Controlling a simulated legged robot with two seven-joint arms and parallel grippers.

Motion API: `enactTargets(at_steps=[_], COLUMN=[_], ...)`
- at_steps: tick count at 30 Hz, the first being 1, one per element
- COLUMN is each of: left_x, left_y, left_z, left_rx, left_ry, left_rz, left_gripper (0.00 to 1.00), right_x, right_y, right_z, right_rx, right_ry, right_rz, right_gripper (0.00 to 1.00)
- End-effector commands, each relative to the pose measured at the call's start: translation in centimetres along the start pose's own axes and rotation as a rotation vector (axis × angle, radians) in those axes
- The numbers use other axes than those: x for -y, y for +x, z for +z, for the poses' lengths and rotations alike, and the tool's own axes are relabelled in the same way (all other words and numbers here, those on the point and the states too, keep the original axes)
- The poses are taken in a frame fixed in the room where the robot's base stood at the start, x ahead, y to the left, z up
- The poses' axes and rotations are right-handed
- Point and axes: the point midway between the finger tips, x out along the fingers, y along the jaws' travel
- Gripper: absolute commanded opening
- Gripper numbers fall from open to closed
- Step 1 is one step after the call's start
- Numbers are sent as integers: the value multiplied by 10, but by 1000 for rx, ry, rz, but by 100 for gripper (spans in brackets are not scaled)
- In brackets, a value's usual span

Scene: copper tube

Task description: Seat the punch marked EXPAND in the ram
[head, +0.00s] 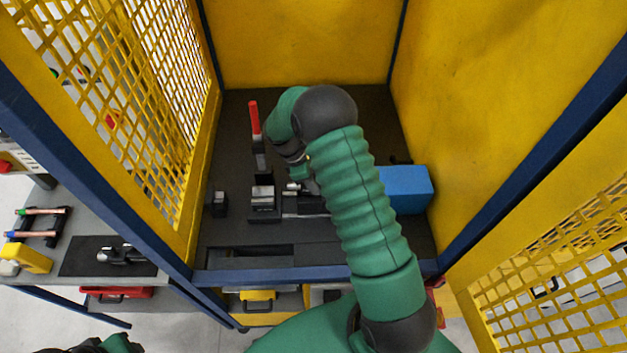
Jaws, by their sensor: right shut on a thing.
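My right arm reaches into the yellow cell, and its gripper (304,184) is low over the dark bench, mostly hidden behind my own wrist. It is shut on a small metal piece, seemingly the punch (293,186); only a bright bit shows and no EXPAND marking is readable. Just left of it is a dark fixture with a bright metal top (263,194). Behind that stands an upright lever with a red handle (254,118). I cannot tell which part is the ram, or whether the punch touches it. My left gripper is out of view.
A blue box (405,189) lies right of my arm. A small dark block (217,203) stands left of the fixture. Yellow walls and a blue front rail (315,275) bound the cell. A side table (75,255) outside left holds tubes and tools.

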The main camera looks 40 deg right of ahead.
Motion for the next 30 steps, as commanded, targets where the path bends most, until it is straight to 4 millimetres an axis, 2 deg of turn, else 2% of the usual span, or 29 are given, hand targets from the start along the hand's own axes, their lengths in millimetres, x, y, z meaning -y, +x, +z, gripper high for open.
enactTargets(at_steps=[16,17,18,22,30], left_x=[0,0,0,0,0], left_y=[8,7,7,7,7], left_z=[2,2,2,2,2], left_rx=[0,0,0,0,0], left_ry=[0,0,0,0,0], left_rz=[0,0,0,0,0], left_gripper=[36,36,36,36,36], right_x=[-1,-1,-1,0,0], right_y=[12,11,10,11,12], right_z=[-4,-4,-4,-4,-5], right_rx=[0,0,0,0,0], right_ry=[1,1,1,0,-1], right_rz=[1,2,2,1,-1], right_gripper=[0,40,45,62,62])
